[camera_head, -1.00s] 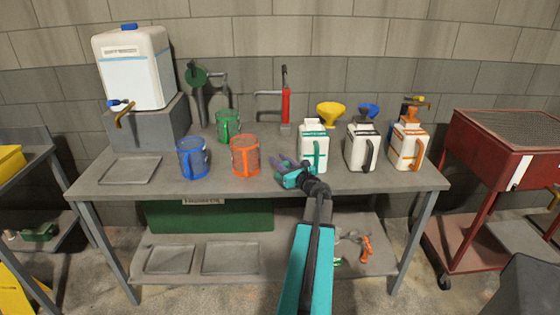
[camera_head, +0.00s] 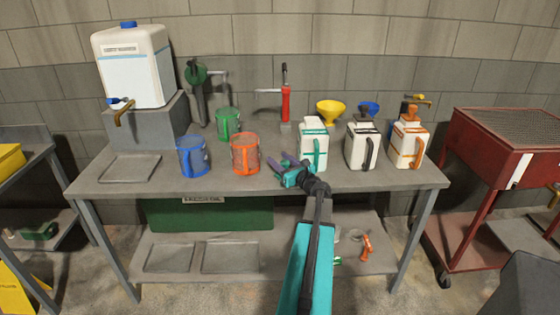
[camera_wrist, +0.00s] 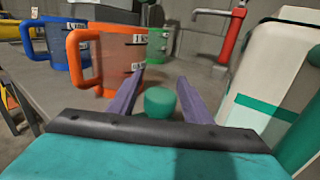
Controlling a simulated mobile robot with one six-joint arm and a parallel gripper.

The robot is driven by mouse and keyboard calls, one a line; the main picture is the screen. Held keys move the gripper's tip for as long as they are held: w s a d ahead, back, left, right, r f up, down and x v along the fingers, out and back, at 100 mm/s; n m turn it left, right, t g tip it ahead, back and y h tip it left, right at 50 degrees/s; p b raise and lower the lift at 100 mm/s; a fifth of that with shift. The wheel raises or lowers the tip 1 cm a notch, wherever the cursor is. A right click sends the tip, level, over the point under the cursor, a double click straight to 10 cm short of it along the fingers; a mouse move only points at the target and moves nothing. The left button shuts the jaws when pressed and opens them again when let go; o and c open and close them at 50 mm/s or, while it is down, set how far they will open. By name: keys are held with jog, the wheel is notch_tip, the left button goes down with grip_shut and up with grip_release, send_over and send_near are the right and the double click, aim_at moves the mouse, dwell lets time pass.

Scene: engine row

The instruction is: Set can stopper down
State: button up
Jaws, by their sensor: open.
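The green can stopper (camera_wrist: 160,102) stands on the workbench between the two purple fingers of my gripper (camera_wrist: 161,78) in the wrist view. A gap shows on its left; whether the right finger touches it I cannot tell. In the head view my gripper (camera_head: 284,165) is low over the bench, open, just left of the white can with green trim (camera_head: 312,150). The stopper cannot be made out there. This can also shows close on the right in the wrist view (camera_wrist: 270,75).
An orange jug (camera_head: 245,155) and a blue jug (camera_head: 193,157) stand left of my gripper, a green jug (camera_head: 228,122) behind. Two more cans, black-trimmed (camera_head: 361,146) and orange-trimmed (camera_head: 407,146), stand to the right. The bench's front middle (camera_head: 240,185) is clear.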

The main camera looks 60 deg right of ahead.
jog(key=shift+r, duration=0.15)
jog(key=shift+s+a, duration=0.3)
jog(key=shift+s, duration=0.3)
jog(key=b+v, duration=0.2)
jog(key=v, duration=0.8)
jog(key=shift+s+a, duration=0.15)
jog(key=shift+s, duration=0.2)
